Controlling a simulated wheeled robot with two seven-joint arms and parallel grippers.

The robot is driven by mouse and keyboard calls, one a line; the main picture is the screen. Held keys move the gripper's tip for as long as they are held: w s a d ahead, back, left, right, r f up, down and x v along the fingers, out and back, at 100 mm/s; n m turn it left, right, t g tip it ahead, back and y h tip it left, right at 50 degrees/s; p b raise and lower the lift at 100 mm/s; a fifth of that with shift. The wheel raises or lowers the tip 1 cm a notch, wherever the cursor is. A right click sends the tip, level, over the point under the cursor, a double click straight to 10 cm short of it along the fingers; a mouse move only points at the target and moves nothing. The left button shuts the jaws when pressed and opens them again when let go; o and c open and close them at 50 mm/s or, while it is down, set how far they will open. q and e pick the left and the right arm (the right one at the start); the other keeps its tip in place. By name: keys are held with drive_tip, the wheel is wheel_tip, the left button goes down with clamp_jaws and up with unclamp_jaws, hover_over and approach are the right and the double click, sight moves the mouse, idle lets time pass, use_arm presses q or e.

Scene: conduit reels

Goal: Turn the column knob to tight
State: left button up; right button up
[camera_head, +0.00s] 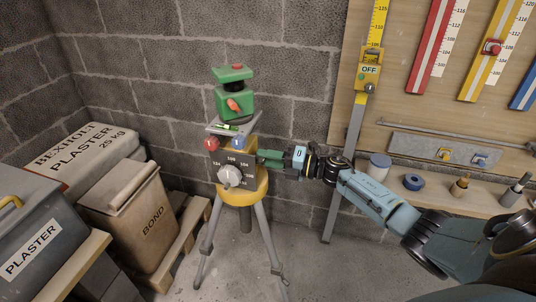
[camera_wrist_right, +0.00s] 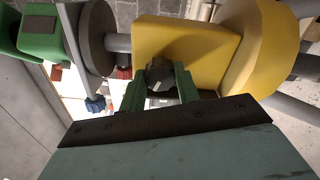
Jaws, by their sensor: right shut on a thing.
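A yellow tripod head (camera_head: 262,187) stands on grey legs, with a dark dial plate and a light grey dial knob (camera_head: 230,176) on its front. A dark knob (camera_wrist_right: 160,72), which I take for the column knob, sticks out of the yellow block's side in the right wrist view. My right gripper (camera_head: 264,158) reaches in from the right; its green fingers (camera_wrist_right: 160,84) are shut on this knob, one on each side. The knob is hidden behind the fingers in the head view. No tight mark can be read. My left gripper is not in view.
A green instrument (camera_head: 235,103) sits on a plate above the tripod head, with a red knob (camera_head: 212,143) and a blue knob (camera_head: 236,142) below. Plaster bags (camera_head: 85,150) and bins stand left. A shelf and tool board (camera_head: 420,110) stand right.

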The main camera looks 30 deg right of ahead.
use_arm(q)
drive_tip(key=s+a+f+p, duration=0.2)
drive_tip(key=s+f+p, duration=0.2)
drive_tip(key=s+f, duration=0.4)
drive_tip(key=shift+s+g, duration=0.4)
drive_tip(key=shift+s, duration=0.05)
use_arm(e)
drive_tip(key=shift+m, duration=6.1)
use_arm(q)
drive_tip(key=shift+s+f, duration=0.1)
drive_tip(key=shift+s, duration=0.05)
use_arm(e)
drive_tip(key=shift+f, duration=0.1)
drive_tip(key=o, duration=0.7)
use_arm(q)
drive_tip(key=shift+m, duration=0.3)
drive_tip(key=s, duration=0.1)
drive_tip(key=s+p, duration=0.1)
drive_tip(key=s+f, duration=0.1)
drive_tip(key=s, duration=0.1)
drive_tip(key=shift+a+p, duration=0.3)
use_arm(e)
drive_tip(key=v, duration=1.3)
drive_tip(key=shift+s+d, duration=0.15)
drive_tip(key=shift+d, duration=0.05)
